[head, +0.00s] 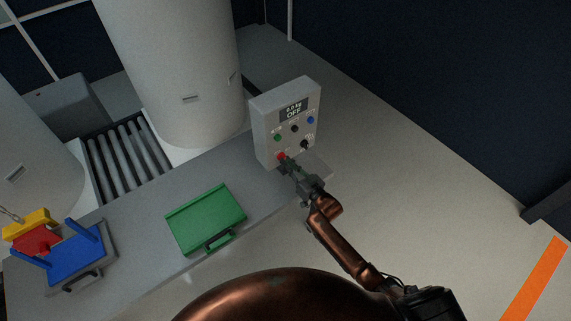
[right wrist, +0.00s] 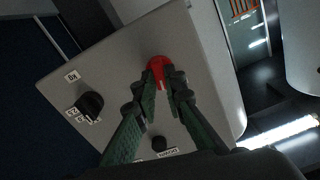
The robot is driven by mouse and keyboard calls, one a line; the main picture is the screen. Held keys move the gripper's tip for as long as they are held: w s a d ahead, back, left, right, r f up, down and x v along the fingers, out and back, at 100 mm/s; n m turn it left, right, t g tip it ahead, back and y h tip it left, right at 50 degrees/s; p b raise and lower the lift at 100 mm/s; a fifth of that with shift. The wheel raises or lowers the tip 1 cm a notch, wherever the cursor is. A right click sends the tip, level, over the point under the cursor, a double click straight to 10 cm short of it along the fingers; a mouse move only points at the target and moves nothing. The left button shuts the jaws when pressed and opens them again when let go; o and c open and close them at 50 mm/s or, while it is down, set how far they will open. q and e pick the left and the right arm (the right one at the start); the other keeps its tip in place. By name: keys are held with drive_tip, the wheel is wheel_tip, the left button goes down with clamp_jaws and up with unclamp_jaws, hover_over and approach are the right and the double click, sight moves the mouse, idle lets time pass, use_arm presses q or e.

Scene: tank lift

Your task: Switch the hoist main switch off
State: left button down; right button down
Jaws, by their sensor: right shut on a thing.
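The grey control box (head: 272,118) stands at the end of the bench in the head view. Its display (head: 293,107) reads "0.0 kg" and "OFF". A red rotary switch (head: 281,156) sits low on the box's front; in the right wrist view the red switch (right wrist: 158,67) shows between my fingertips. My right gripper (head: 288,163) is at the panel, its two green fingers closed around the sides of the red switch. The fingers hide part of the switch. My left gripper is not in view.
A black knob (head: 304,144) and green (head: 277,138), black (head: 294,128) and blue (head: 311,119) buttons are close by on the panel. A green tray (head: 207,216) and blue tray (head: 76,256) lie on the bench. White tanks (head: 175,70) stand behind. Floor at right is clear.

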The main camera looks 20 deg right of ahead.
drive_tip(key=shift+a, duration=0.1)
drive_tip(key=shift+n, duration=1.3)
drive_tip(key=c, duration=2)
unclamp_jaws()
drive_tip(key=v, duration=1.2)
drive_tip(key=shift+r, duration=0.1)
